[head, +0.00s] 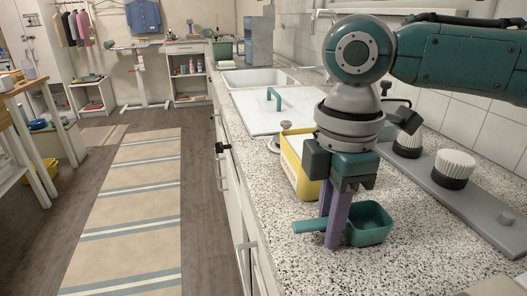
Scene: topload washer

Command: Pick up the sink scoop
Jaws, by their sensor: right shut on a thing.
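The sink scoop (368,226) is a teal, square-bowled scoop with a short teal handle (309,226) pointing left. It is over the speckled countertop at the lower middle of the head view. My right gripper (334,238) comes down from above with its two purple fingers at the handle, close beside the bowl. It is shut on the scoop, and the fingers hide part of the handle. I cannot tell whether the scoop touches the counter or hangs just above it. My left gripper is not in the picture.
A yellow and white box (299,165) stands just behind my right gripper. A grey board (458,204) with white brushes (455,165) lies to the right. A white lid with a teal handle (275,106) and a sink (250,78) are farther back. The front counter (420,265) is clear.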

